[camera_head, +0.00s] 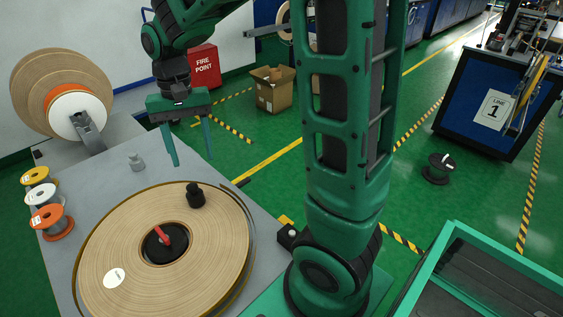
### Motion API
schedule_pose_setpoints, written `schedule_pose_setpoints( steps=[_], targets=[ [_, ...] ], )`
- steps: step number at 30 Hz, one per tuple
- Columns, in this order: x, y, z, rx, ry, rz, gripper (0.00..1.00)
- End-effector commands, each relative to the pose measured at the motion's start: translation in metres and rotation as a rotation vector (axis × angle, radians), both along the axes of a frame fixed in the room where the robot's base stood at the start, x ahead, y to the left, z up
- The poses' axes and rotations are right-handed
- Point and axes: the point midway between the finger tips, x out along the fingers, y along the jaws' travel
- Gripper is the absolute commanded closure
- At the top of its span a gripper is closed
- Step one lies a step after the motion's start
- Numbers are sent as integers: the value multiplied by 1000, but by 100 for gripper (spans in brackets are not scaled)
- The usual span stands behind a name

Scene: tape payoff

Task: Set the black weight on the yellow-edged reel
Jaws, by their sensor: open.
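The black weight (196,197), a short cylinder with a narrower knob, stands upright on the upper right part of the large tan tape roll (108,236). This roll lies flat on the grey table and shows a thin brownish-yellow outer edge. A small reel with a yellow rim (36,176) stands at the table's left edge. My gripper (192,161) points down with its two green fingers spread apart and nothing between them. It appears above and slightly behind the weight in the picture, apart from it. Its exact height over the table cannot be told.
A small grey knobbed piece (136,162) stands on the grey table (95,178). White (41,193) and orange (48,218) reels line its left edge. A red handle (164,236) rises from the roll's hub. An upright tape roll (77,115) stands behind.

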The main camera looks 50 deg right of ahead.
Motion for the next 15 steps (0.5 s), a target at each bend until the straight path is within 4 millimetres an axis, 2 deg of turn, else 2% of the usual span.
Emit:
schedule_pose_setpoints(
  steps=[5,9,12,15],
  targets=[
    [-56,-61,14,-11,-37,-35,45],
    [-115,-104,17,-24,-62,-54,45],
    [-157,-126,14,-32,-76,-65,45],
    [-192,-138,9,-39,-85,-71,45]
  ],
)
